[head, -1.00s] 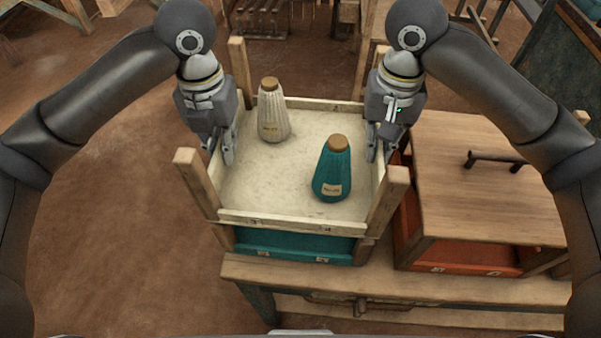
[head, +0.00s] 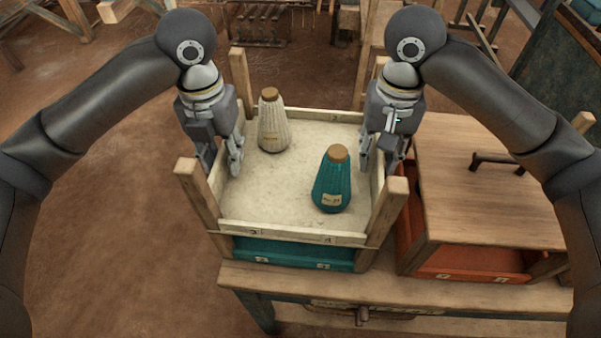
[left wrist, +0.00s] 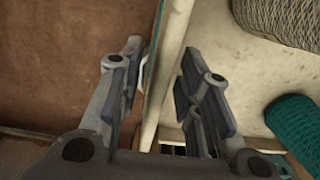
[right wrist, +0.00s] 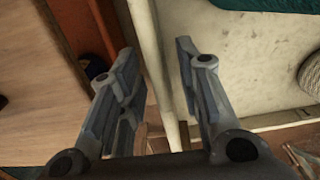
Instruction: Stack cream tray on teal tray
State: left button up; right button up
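The cream tray (head: 291,232) sits level over the teal tray (head: 295,253), between wooden corner posts; no gap shows between them at the front. The cream tray holds a cream ribbed bottle-shaped cone (head: 272,125) at the back left and a teal one (head: 332,185) at the front right, both upright. My left gripper (head: 221,167) is open, its fingers on either side of the tray's left wall, which shows in the left wrist view (left wrist: 172,60). My right gripper (head: 379,168) is open, straddling the right wall, which shows in the right wrist view (right wrist: 150,50). Both grippers look clear of the walls.
A wooden bench (head: 400,287) carries the trays. A wooden-lidded box with a handle (head: 495,160) stands close on the right, with an orange tray (head: 470,262) under it. Corner posts (head: 197,195) rise near both grippers. Bare floor lies to the left.

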pick_arm(q)
notch_tip(320, 180, up, 12)
pick_arm(e)
notch_tip(320, 180, up, 12)
dwell(1.0)
dwell(0.4)
